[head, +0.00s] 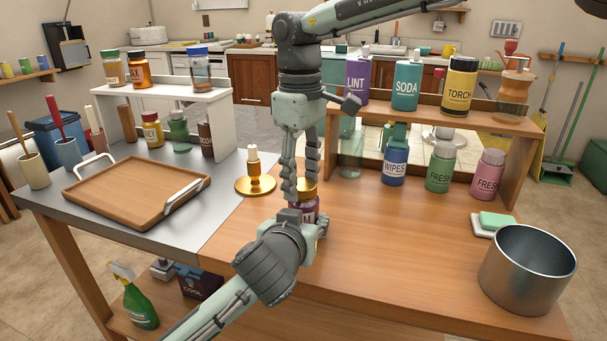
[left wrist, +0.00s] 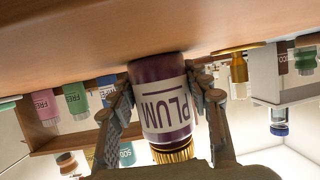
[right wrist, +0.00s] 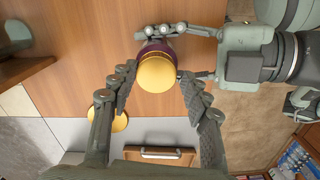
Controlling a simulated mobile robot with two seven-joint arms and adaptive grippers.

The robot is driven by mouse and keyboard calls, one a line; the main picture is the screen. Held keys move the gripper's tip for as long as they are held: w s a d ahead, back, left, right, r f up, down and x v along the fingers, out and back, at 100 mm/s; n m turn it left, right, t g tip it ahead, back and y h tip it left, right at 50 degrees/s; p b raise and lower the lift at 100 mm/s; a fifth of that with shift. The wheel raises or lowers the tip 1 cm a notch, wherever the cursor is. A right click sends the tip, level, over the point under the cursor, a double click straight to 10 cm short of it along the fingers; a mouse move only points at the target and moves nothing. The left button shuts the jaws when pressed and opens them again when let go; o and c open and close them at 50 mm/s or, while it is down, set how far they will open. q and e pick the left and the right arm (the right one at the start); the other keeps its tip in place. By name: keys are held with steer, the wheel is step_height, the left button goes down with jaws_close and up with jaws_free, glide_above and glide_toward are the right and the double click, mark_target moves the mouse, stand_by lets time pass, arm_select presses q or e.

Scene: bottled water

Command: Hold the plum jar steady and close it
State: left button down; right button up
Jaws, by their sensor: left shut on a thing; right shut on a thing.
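The plum jar (head: 310,207) is dark purple with a white label and stands upright on the wooden tabletop. In the left wrist view the jar (left wrist: 160,75) appears upside down, with its PLUM label readable. Its ribbed gold lid (right wrist: 157,75) sits on the mouth; I cannot tell how tight it is. My left gripper (left wrist: 160,85) is shut on the jar body from the near side, hiding much of it in the head view. My right gripper (right wrist: 158,72) comes from above, its fingers shut on both sides of the lid.
A brass candle holder (head: 255,186) stands just left of the jar. A wooden tray (head: 135,188) lies farther left. Wipes (head: 395,166) and other bottles stand along the back right shelf (head: 440,115). A metal pot (head: 527,270) is at the right. The tabletop between jar and pot is clear.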

arm_select(q)
steer(key=shift+w, duration=0.1)
arm_select(e)
steer(key=shift+w+d+m, duration=0.15)
steer(key=shift+w+m, duration=0.05)
steer(key=shift+m, duration=0.7)
steer(key=shift+c, duration=0.9)
steer(key=o, duration=0.7)
steer(key=shift+r, duration=0.1)
steer(key=shift+r, duration=2.25)
steer(key=shift+c, duration=0.4)
